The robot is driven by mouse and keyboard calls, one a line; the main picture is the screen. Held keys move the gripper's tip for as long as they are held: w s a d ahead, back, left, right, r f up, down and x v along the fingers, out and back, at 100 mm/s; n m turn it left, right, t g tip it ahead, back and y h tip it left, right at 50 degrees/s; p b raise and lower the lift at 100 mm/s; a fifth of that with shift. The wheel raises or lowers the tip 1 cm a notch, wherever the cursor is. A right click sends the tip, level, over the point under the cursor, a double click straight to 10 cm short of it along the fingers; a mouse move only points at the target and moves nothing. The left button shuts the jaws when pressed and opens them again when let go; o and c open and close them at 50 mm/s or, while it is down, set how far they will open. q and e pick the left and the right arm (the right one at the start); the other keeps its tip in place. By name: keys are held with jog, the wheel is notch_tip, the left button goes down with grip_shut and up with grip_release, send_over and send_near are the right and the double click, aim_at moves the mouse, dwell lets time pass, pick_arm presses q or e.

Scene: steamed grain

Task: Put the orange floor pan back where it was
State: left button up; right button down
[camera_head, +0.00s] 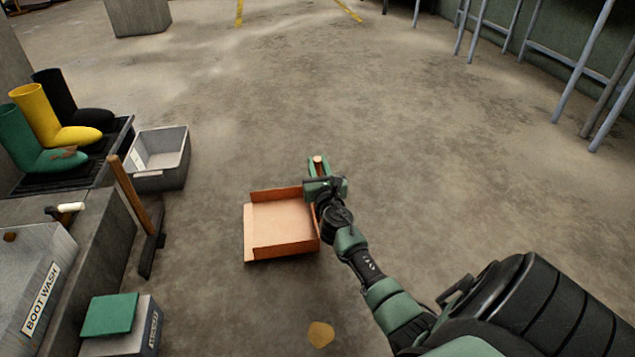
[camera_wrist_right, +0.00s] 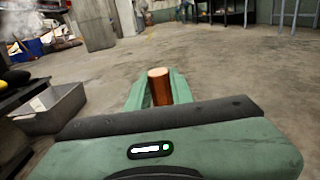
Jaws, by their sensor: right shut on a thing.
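The orange floor pan (camera_head: 280,222) is at the middle of the head view, at or just above the concrete floor; I cannot tell if it touches. It is a shallow square tray with low walls, and it looks empty. My right gripper (camera_head: 318,168) is at the pan's upper right corner, shut on the pan's round wooden handle. In the right wrist view the handle end (camera_wrist_right: 159,86) stands up between the green fingers of my right gripper (camera_wrist_right: 158,92). The pan's tray is hidden in that view. My left gripper is not in view.
A grey bin (camera_head: 160,160) stands left of the pan, beside a black rack with several boots (camera_head: 50,120). A wooden-handled floor brush (camera_head: 135,205) leans near the boot wash trough (camera_head: 40,290). A green-topped box (camera_head: 110,315) is at lower left. The floor right of the pan is clear.

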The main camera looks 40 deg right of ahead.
notch_tip(320, 180, down, 4)
jog(key=b, duration=0.3)
jog(key=shift+b, duration=0.35)
jog(key=shift+f, duration=0.2)
jog(key=c, duration=1.2)
grip_release()
jog(key=shift+c, duration=0.2)
jog(key=shift+r, duration=0.15)
